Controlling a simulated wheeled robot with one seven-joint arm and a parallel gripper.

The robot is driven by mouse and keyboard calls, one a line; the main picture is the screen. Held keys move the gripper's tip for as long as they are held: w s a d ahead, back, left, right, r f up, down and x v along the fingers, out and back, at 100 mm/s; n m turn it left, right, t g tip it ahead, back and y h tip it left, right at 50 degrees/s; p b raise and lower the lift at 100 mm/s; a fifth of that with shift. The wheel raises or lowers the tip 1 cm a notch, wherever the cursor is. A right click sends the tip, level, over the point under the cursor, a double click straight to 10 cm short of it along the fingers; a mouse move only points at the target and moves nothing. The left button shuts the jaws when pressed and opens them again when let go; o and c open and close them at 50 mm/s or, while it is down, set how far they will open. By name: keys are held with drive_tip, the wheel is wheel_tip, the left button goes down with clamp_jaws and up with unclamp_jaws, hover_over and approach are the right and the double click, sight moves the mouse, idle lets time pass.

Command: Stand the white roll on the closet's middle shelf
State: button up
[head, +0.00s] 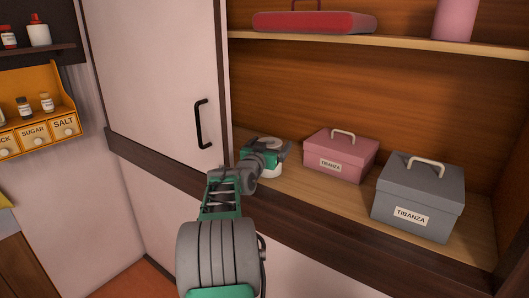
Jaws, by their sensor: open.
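The white roll (268,172) stands upright at the left end of the closet shelf (300,196) that also bears two boxes. Its pale top shows above my gripper, and its lower side shows below it. My gripper (277,156) is open at the roll, with a finger along its near right side. The arm hides part of the roll, and I cannot tell whether the fingers touch it. Which shelf counts as the middle one is not clear from this view.
A pink box (341,158) and a grey box (419,200) stand right of the roll. A red case (314,22) and a pink cylinder (455,18) are on the shelf above (400,44). A white sliding door (150,70) covers the closet's left side.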

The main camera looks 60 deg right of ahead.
drive_tip(key=s+a+b, duration=0.1)
drive_tip(key=a, duration=0.9)
drive_tip(key=shift+a, duration=0.2)
drive_tip(key=shift+c, duration=0.2)
idle(0.5)
